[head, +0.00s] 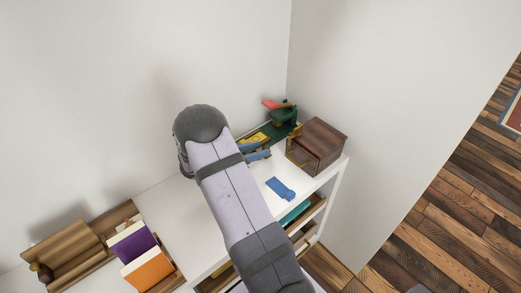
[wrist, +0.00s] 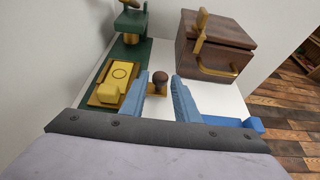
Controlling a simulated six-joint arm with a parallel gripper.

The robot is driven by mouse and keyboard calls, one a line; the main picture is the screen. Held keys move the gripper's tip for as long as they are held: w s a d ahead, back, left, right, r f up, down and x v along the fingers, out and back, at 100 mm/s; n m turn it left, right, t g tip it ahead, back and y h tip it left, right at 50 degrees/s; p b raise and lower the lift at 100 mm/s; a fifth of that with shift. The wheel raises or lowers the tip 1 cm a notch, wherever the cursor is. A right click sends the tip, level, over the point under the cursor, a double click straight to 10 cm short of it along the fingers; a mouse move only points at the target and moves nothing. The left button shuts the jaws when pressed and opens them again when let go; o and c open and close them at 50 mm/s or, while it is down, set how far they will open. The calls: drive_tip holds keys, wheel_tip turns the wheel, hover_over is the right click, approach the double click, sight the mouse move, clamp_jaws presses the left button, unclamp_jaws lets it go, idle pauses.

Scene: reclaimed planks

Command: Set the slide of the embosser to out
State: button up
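The embosser (head: 284,114) is dark green with a red lever and stands at the back right of the white shelf top. In the wrist view its green body (wrist: 131,22) is at the upper left. A yellow slide block (wrist: 118,84) with a ring mark sits on its green base. A brown round knob (wrist: 160,77) on a small brass-coloured mount shows to the right of the block. My gripper (wrist: 160,86) has its blue fingers apart, with the knob showing in the gap between them. Contact cannot be told. In the head view my arm partly hides the embosser's near end.
A dark wooden box (head: 318,146) with brass fittings stands right of the embosser. A blue object (head: 280,188) lies on the white top in front. A wooden rack (head: 84,246) and orange and purple books (head: 148,269) are at the left. Walls close off the back and right.

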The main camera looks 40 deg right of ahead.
drive_tip(key=shift+v, duration=3.05)
